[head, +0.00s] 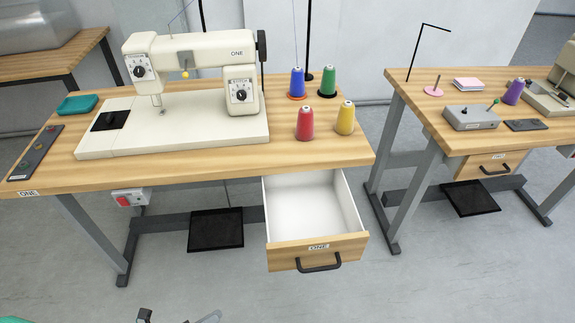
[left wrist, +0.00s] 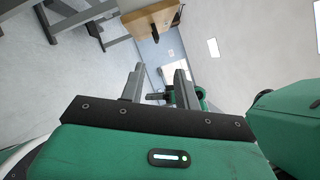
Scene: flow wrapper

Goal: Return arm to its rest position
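My left gripper (head: 180,317) shows only as its tips at the bottom edge of the head view, low in front of table ONE and well clear of it. In the left wrist view its two grey fingers (left wrist: 160,75) stand apart with nothing held between them. Green parts of my own body show around and beyond the fingers there. My right gripper cannot be made out in either view.
Table ONE (head: 215,169) holds a cream sewing machine (head: 195,60) and several thread cones (head: 305,122). Its empty white drawer (head: 312,215) stands pulled out toward me. A second table (head: 440,100) is at right. The grey floor (head: 190,275) in front is clear.

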